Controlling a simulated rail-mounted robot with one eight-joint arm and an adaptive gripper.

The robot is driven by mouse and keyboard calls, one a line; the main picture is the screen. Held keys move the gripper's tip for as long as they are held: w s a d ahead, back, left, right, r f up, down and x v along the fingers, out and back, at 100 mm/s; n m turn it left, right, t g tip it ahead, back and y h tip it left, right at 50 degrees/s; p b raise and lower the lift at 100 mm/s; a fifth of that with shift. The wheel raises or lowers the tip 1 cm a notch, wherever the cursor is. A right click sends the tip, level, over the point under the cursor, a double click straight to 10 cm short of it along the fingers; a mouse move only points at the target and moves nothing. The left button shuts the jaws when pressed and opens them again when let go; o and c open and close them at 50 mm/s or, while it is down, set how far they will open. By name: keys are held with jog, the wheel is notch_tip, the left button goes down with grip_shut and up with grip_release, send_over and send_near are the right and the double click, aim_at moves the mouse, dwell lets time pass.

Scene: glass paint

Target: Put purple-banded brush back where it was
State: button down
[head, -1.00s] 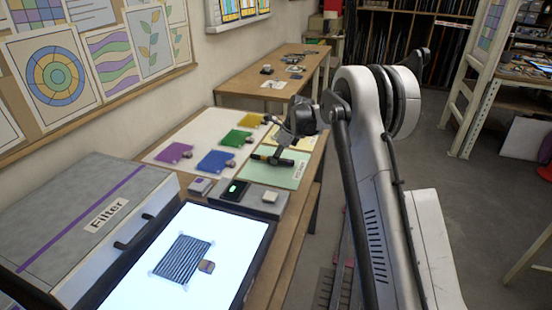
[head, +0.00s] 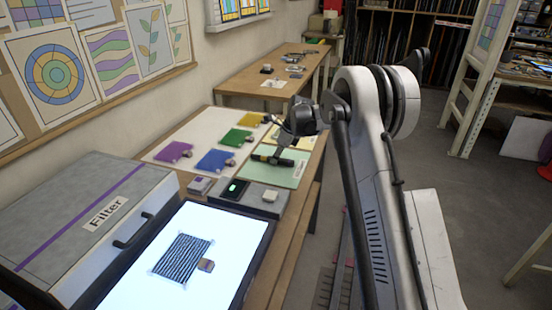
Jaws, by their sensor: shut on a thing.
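My gripper (head: 272,157) is over the pale green mat (head: 262,173) on the long table, at the far end of my arm. It looks shut on a thin dark thing, taken to be the purple-banded brush. The gripper hides most of it, and its band is too small to make out. I cannot tell whether it touches the mat.
Purple (head: 173,151), blue (head: 215,160), green (head: 236,137) and yellow (head: 250,119) sheets lie on a white board. A dark flat box (head: 250,194) and a lit panel (head: 200,240) stand nearer.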

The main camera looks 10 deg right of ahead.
jog(key=c, duration=1.5)
grip_release()
jog(key=v, duration=1.2)
jog(key=s+a+r+n+t+h, duration=0.1)
jog(key=s+a+r+n, duration=0.1)
jog(key=s+r+n, duration=0.65)
jog(key=s+a+r+n+t+h, duration=0.1)
jog(key=s+r+n, duration=0.15)
jog(key=s, duration=0.55)
jog(key=s+a+r+n, duration=0.1)
jog(key=s+r, duration=0.2)
jog(key=s, duration=0.5)
jog(key=s+f+n+t, duration=0.1)
jog(key=s+n, duration=0.3)
jog(key=s, duration=0.4)
jog(key=s+f+n+t+h, duration=0.1)
jog(key=s+f+n, duration=0.2)
jog(key=s, duration=0.5)
jog(key=s+f+n+t, duration=0.1)
jog(key=s+n, duration=0.3)
jog(key=s, duration=0.5)
jog(key=shift+f+n+h, duration=0.4)
jog(key=shift+f, duration=0.4)
